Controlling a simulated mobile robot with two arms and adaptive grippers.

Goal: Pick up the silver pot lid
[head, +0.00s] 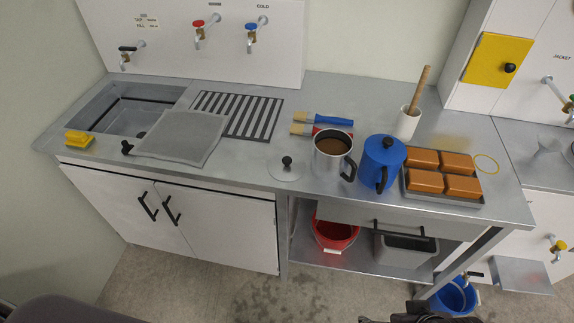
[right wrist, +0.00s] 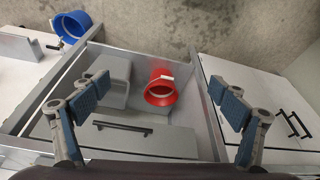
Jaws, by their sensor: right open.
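The silver pot lid (head: 284,172) is a small flat disc with a black knob. It lies on the metal counter, left of the steel pot (head: 331,158) filled with brown liquid. The lid does not show in the right wrist view. My right gripper (right wrist: 156,90) is open with nothing between its fingers; below them are the lower shelf and red bucket. In the head view only a dark part at the bottom edge, right of centre, shows of my right arm, well in front of the counter and apart from the lid. My left gripper is not in view.
A blue pot (head: 381,162) and a tray of orange-brown blocks (head: 462,196) stand right of the steel pot. Two brushes (head: 324,119) lie behind the lid. The red bucket (head: 335,234) sits on the shelf below.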

